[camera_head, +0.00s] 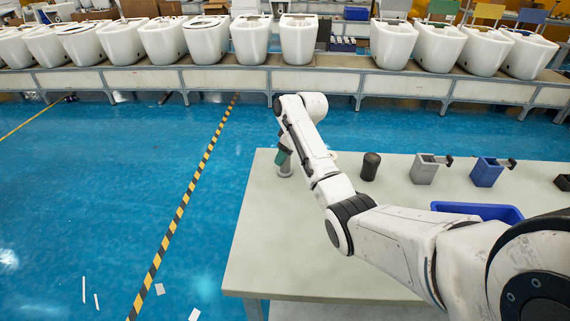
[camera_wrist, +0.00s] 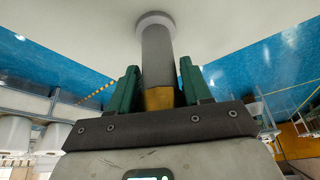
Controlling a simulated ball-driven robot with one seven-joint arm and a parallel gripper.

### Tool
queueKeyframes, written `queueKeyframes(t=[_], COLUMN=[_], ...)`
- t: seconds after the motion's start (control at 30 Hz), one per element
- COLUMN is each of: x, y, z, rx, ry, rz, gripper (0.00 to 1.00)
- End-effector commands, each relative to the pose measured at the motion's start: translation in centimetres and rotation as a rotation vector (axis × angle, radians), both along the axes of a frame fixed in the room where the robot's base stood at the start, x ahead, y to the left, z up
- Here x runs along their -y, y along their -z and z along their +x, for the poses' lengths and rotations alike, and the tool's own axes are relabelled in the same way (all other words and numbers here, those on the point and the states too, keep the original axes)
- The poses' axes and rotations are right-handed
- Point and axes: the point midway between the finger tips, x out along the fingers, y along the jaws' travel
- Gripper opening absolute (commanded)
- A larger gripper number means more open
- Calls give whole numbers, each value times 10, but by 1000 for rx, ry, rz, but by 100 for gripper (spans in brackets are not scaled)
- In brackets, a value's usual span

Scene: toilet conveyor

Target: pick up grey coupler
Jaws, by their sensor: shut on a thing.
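The grey coupler (camera_wrist: 158,55) is a grey cylinder with a wide pale flange at its far end, toward the table top. In the wrist view my gripper (camera_wrist: 158,85) has its green fingers on either side of the coupler, shut on it. A yellow-brown part shows between the fingers at the near end. In the head view the lower part of the coupler (camera_head: 285,170) shows below my gripper (camera_head: 283,155), at the left end of the table. I cannot tell whether its flange touches the table.
On the pale table (camera_head: 270,245) are a black cylinder (camera_head: 370,167), a grey box with a black handle (camera_head: 424,170), a similar blue box (camera_head: 487,172) and a blue bin (camera_head: 478,210). A conveyor (camera_head: 320,82) with white toilets stands behind. The table's front left is clear.

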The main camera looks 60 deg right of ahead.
Motion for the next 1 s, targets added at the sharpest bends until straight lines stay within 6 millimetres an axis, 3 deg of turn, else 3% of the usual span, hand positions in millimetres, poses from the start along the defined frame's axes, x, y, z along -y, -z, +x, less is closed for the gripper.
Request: queueKeyframes(t=[0.27,0.67,0.87,1.0], x=[0,1,0,-14], y=[-1,-9,-34,-56], z=[0,1,1,-13], rx=[1,3,4,5], ry=[0,-1,-2,-1], rz=[-1,-3,-4,-5], gripper=[9,9,9,9])
